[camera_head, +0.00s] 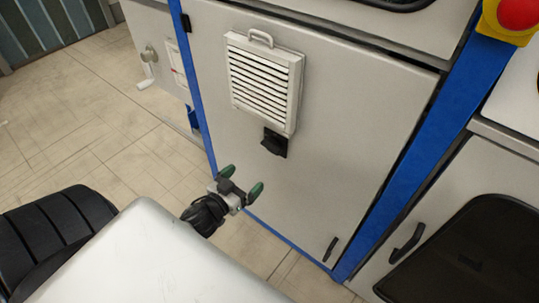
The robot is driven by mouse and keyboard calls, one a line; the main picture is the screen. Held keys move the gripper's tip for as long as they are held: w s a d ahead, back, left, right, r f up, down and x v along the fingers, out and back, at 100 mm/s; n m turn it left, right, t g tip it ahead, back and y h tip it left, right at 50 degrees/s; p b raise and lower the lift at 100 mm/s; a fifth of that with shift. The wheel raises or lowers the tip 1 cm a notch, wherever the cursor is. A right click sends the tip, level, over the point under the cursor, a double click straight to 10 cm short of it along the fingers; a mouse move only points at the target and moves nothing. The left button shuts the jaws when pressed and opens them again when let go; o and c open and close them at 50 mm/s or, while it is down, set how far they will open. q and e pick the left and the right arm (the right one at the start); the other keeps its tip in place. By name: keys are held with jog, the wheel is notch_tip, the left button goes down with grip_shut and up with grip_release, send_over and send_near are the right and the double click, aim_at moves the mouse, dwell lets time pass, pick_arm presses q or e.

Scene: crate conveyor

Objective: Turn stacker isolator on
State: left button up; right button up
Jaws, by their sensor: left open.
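A small black switch-like knob or latch (274,142) sits on the grey cabinet door just below a louvred vent; which way it is turned is too small to tell. A grey metal handle (148,60) shows on another grey panel at the upper left. I cannot tell for sure which of these is the stacker isolator. My left gripper (242,181) is open and empty, with green fingertips apart, in front of the door's lower left part. It is below and left of the black knob, apart from it. My right gripper is not in view.
The grey cabinet door (350,110) has a blue frame (420,130) and a louvred vent (263,80) with a top handle. A red button on yellow (516,14) is at the upper right. A panel with a black handle (406,243) stands at the right. Tiled floor (80,120) is clear at left.

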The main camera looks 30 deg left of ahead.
aim_at(269, 148)
pick_arm(q)
jog(key=shift+t+h, duration=0.3)
jog(key=shift+t, duration=0.2)
jog(key=w+r, duration=0.1)
jog(key=w, duration=0.2)
jog(key=w+r, duration=0.1)
jog(key=w, duration=0.2)
jog(key=w+r, duration=0.1)
jog(key=w, duration=0.3)
jog(key=shift+d+r, duration=0.35)
jog(key=shift+d, duration=0.05)
jog(key=shift+w+d, duration=0.1)
jog(key=shift+w, duration=0.55)
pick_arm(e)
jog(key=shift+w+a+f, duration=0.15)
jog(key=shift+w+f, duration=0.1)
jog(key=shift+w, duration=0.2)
pick_arm(q)
jog(key=c, duration=0.9)
jog(key=shift+m, duration=0.3)
jog(key=shift+c, duration=0.2)
